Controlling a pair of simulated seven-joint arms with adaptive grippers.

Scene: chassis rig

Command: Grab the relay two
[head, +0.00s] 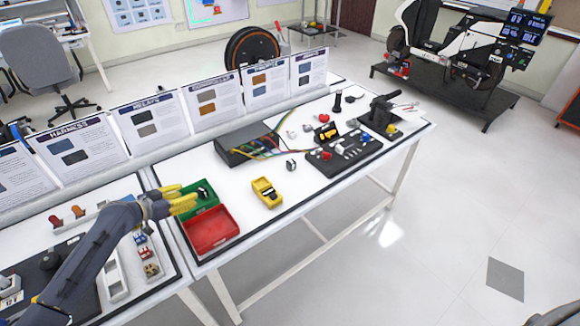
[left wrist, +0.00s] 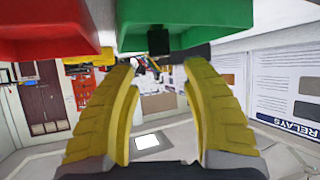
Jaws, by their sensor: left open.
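My left gripper (head: 187,197) is open, its yellow fingers at the left side of the green tray (head: 196,210). A small black block (head: 203,191), which looks like a relay, is at the green tray, just beyond the fingers. In the left wrist view the block (left wrist: 159,41) shows against the green tray (left wrist: 210,22), between and beyond the open fingertips (left wrist: 164,63), with nothing held. I cannot read which one is relay two.
A red tray (head: 212,230) adjoins the green one and also shows in the left wrist view (left wrist: 45,30). A dark box with wires (head: 240,147) and labelled boards, including RELAYS (head: 150,118), stand behind. The table's front middle is clear.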

